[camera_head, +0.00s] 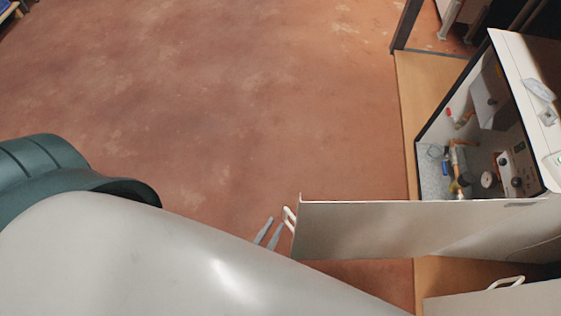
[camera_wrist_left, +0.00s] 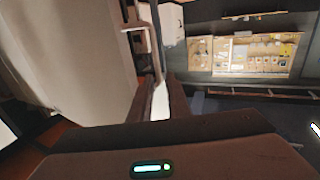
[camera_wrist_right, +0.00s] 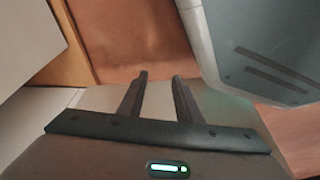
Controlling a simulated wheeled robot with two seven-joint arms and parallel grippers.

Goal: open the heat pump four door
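The heat pump door (camera_head: 380,228) is a pale panel swung far out from its cabinet (camera_head: 515,85) in the head view. The interior with pipes and gauges shows. The door's white handle (camera_head: 289,217) is at its left end. My left gripper (camera_head: 268,232) has its two fingertips apart, just left of the handle. In the left wrist view the fingers (camera_wrist_left: 162,98) are parted, and the handle (camera_wrist_left: 143,28) shows beyond their tips; contact cannot be told. My right gripper (camera_wrist_right: 160,82) is open and empty in the right wrist view. It is not visible in the head view.
Another pale panel with a white handle (camera_head: 507,283) is at the lower right. A wooden strip (camera_head: 425,85) runs along the cabinet's base. The reddish floor (camera_head: 230,100) is clear. A shelf with boxes (camera_wrist_left: 245,55) shows in the left wrist view.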

